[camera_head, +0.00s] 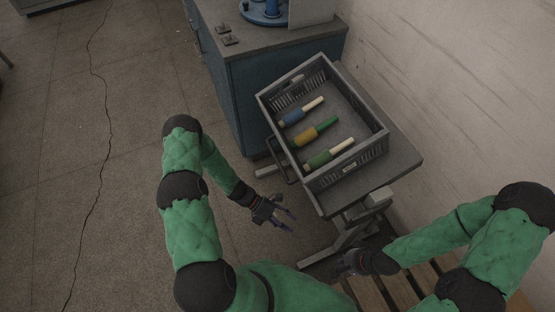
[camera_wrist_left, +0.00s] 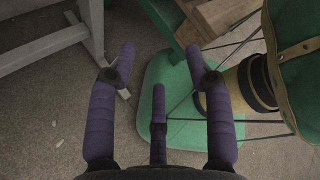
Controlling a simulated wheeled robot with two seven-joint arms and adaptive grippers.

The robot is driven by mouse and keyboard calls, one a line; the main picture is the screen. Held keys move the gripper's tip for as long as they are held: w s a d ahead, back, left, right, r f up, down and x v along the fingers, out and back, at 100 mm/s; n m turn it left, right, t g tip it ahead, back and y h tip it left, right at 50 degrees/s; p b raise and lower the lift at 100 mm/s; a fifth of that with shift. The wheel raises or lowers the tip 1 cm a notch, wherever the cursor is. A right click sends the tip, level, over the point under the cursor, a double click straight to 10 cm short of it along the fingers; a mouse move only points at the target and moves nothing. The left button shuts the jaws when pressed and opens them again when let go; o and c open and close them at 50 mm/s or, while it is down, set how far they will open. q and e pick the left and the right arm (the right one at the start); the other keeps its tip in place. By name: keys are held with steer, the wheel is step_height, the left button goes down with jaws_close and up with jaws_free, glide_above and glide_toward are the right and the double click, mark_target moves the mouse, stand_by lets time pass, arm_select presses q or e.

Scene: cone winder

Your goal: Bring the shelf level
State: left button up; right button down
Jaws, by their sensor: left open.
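The shelf (camera_head: 405,160) is a dark grey top on a grey stand beside the blue cabinet. A grey crate (camera_head: 376,147) with low slotted walls stands on it. Its tilt is hard to judge from this steep view. A pale block-like part (camera_head: 379,196) shows under the shelf's near edge. My left gripper (camera_head: 288,221) is open and empty, left of the stand and apart from the shelf. In the left wrist view its purple fingers (camera_wrist_left: 161,60) are spread with nothing between them. My right gripper (camera_head: 350,262) is low, near the stand's foot; its fingers are unclear.
Several coloured cones or spindles lie in the crate, including a yellow and green one (camera_head: 314,132). The blue cabinet (camera_head: 248,110) stands behind left. A wall (camera_head: 450,80) closes the right side. Wooden slats (camera_head: 398,289) lie near my right arm. The floor (camera_head: 110,150) at left is clear.

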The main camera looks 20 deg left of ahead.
arm_select(q)
steer(key=w+a+r+n+t+h, duration=0.1)
steer(key=w+a+n+t+h, duration=0.1)
steer(key=w+a+n+t, duration=0.5)
steer(key=n+t+y+b, duration=0.1)
steer(key=n+t, duration=0.8)
steer(key=n, duration=0.2)
glide_toward(276, 160)
steer(key=x, duration=0.3)
steer(key=f+b+x, duration=0.1)
steer(key=x, duration=0.2)
steer(key=b+x, duration=0.1)
steer(key=x, duration=0.3)
steer(key=shift+w+a+f, duration=0.1)
steer(key=shift+w+f, duration=0.05)
steer(key=shift+w, duration=0.3)
